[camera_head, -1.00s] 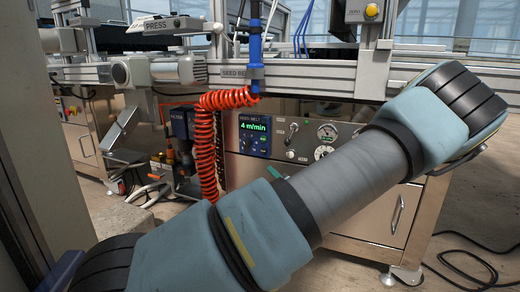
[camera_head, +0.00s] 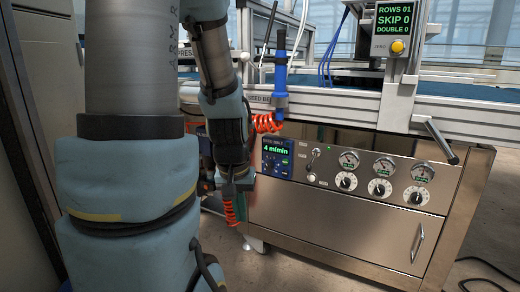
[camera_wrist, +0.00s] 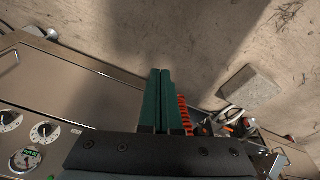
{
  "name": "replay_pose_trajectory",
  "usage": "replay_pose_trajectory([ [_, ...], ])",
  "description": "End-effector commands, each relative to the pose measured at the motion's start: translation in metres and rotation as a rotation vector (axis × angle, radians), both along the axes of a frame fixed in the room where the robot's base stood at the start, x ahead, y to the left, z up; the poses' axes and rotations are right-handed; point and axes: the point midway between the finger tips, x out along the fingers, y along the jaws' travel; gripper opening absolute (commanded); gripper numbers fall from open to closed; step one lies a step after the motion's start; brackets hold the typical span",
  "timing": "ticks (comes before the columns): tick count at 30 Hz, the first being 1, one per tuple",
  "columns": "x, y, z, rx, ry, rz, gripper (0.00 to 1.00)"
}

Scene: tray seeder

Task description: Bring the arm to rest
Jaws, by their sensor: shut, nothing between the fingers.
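My gripper (camera_wrist: 160,73) shows in the wrist view with its two dark green fingers side by side and touching, nothing between them. It points down past the machine's front toward the bare concrete floor. In the head view my arm (camera_head: 128,170) stands upright at the left, large and close. Its far links bend over and hang down in front of the seeder's left part. The fingertips are hard to make out there.
The seeder's steel cabinet (camera_head: 330,222) with dials and a blue belt-speed display (camera_head: 277,158) stands close beside the hanging arm. A red coiled hose (camera_head: 266,123) hangs near it, partly hidden. A concrete block (camera_wrist: 250,88) lies on the floor.

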Motion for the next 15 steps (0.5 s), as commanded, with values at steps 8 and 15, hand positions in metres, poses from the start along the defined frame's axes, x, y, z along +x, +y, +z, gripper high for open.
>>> replay_pose_trajectory([
  [8, -0.025, 0.021, 0.049, 0.034, 0.050, 0.015, 0.00],
  [15, -0.025, 0.020, 0.096, 0.033, 0.048, 0.014, 0.00],
])
